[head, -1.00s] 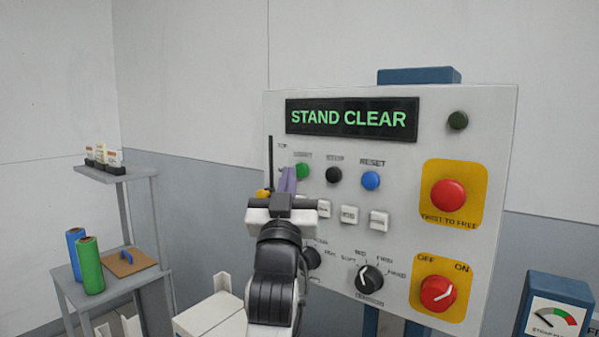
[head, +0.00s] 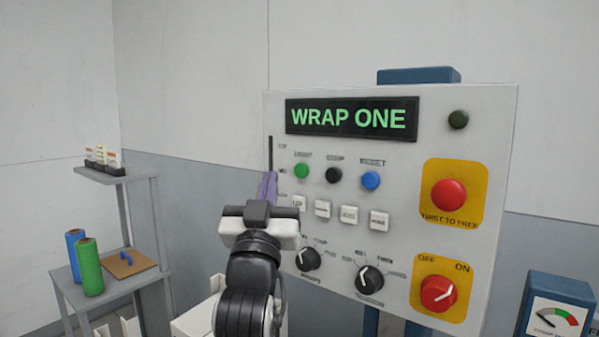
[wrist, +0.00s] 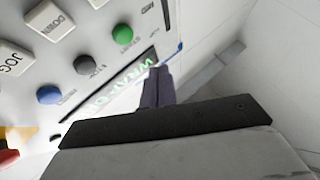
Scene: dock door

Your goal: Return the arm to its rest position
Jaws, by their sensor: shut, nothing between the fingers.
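My gripper (head: 268,187) is in front of the lower left part of the control panel (head: 400,230) in the head view. Its purple-grey fingers are shut with nothing between them. They also show in the wrist view (wrist: 157,88), pointing toward the panel face. The fingers look clear of the buttons, though the exact gap to the panel cannot be told. The display (head: 352,118) reads "WRAP ONE" in green. The green button (head: 302,171), black button (head: 334,175) and blue button (head: 371,180) are in a row beneath it. My gripper and arm hide the panel's lower left edge.
A red emergency button (head: 448,195) and a red rotary switch (head: 438,294) are on the right of the panel. A gauge box (head: 556,310) stands at the lower right. A grey shelf (head: 125,174) with green and blue rolls (head: 88,268) is at the left.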

